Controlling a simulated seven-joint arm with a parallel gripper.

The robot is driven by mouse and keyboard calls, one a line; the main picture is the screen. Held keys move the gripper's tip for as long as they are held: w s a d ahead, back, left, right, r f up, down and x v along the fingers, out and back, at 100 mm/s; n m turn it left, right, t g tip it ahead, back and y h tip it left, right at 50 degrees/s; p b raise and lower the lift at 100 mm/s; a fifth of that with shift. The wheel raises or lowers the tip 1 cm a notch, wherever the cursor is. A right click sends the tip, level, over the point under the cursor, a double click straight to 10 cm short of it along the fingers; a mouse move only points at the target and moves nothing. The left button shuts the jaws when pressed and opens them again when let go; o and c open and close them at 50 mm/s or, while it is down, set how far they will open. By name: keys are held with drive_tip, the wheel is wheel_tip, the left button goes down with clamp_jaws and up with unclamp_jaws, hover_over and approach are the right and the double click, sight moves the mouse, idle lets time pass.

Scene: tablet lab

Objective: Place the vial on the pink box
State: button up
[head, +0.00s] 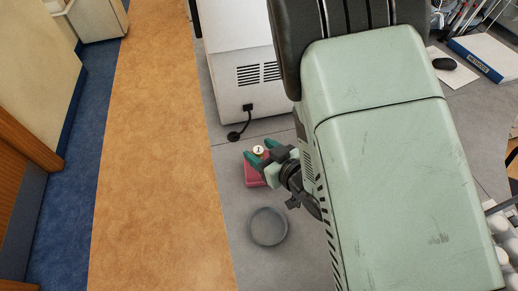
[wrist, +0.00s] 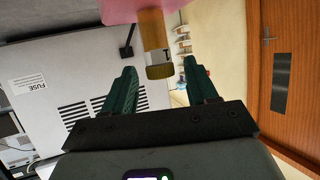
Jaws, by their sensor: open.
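The pink box (head: 252,178) sits on the grey bench, partly hidden under my gripper; its edge also shows at the top of the wrist view (wrist: 125,10). The vial (head: 258,151) shows its light round top in the head view. In the wrist view the vial (wrist: 153,35) is amber with a ribbed cap and a pale label, and its far end meets the pink box. It appears to stand on the box. My gripper (wrist: 160,66) is open, with one teal finger on each side of the vial's cap and visible gaps between.
A grey round dish (head: 268,228) lies on the bench in front of the box. A white machine (head: 235,70) with vents and a black cable (head: 238,133) stands behind. A mouse (head: 444,64) and a binder (head: 485,58) are at the far right.

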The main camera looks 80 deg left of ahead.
drive_tip(key=v, duration=1.1)
drive_tip(key=w+d+r+m+t+h, duration=0.15)
drive_tip(key=w+r+t, duration=0.25)
drive_tip(key=w, duration=0.5)
drive_tip(key=w+r+m+t, duration=0.3)
drive_tip(key=w+r, duration=0.1)
drive_tip(key=w, duration=0.4)
drive_tip(key=w+d+r+m+t+h, duration=0.45)
drive_tip(key=w+d+r, duration=0.55)
drive_tip(key=w+d, duration=0.25)
drive_tip(key=s+d+r+m+t+h, duration=0.15)
drive_tip(key=d+r+m, duration=0.25)
drive_tip(key=d, duration=0.4)
drive_tip(key=d+r+m+h, duration=0.3)
drive_tip(key=d+r, duration=0.1)
drive_tip(key=d, duration=0.5)
drive_tip(key=s+d+r+m+g+h, duration=0.1)
drive_tip(key=s+d+r+m, duration=0.1)
drive_tip(key=s, duration=0.5)
drive_tip(key=s+d+r+m+g+h, duration=0.1)
drive_tip(key=s+d+r+m, duration=0.1)
drive_tip(key=s+d+m, duration=0.2)
drive_tip(key=s+d, duration=0.2)
drive_tip(key=d, duration=0.1)
drive_tip(key=shift+s+r, duration=0.4)
